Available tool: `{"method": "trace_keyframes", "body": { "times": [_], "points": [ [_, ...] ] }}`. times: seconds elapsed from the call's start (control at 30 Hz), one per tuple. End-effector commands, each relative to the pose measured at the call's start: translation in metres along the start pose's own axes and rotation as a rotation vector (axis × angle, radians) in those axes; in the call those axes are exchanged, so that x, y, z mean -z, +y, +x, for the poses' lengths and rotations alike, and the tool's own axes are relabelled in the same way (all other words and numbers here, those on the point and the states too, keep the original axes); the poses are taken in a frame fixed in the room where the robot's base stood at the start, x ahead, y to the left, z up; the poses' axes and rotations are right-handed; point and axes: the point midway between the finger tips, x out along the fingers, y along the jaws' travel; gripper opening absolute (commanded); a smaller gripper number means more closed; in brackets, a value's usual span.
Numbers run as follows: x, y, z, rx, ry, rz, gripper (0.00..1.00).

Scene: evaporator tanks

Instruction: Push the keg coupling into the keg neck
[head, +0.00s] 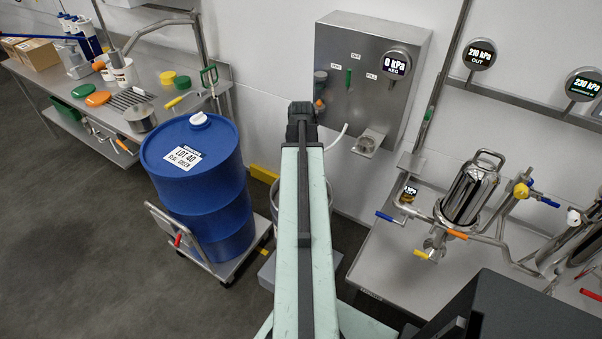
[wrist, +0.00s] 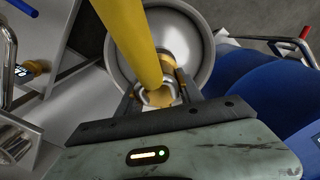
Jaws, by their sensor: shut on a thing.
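In the wrist view my gripper (wrist: 158,92) is shut on the keg coupling (wrist: 157,98), a metal and brass-coloured fitting with a thick yellow part (wrist: 132,35) rising from it toward the camera. Behind it is the round grey metal top of the keg (wrist: 198,45). The coupling is over the middle of the keg top. The neck is hidden behind the coupling and fingers, so I cannot tell whether the coupling touches it or sits in it. In the head view my arm covers the gripper, the coupling and most of the keg.
A blue drum (head: 200,185) on a trolley (head: 240,262) stands left of my arm. A steel wall panel (head: 350,60) with a 0 kPa gauge (head: 397,65) is behind. A steel bench with a filter housing (head: 470,190) is at right. Floor at left is clear.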

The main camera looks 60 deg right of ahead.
Motion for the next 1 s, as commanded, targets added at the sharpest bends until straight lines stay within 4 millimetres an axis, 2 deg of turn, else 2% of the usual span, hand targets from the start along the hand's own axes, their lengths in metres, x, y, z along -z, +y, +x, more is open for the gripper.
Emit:
{"method": "trace_keyframes", "body": {
  "times": [0.53, 1.0],
  "points": [
    [0.0, 0.0, 0.001, 0.0, 0.0, 0.0, 0.0],
    [0.0, 0.0, 0.014, 0.0, 0.0, 0.0, 0.0]
  ]
}}
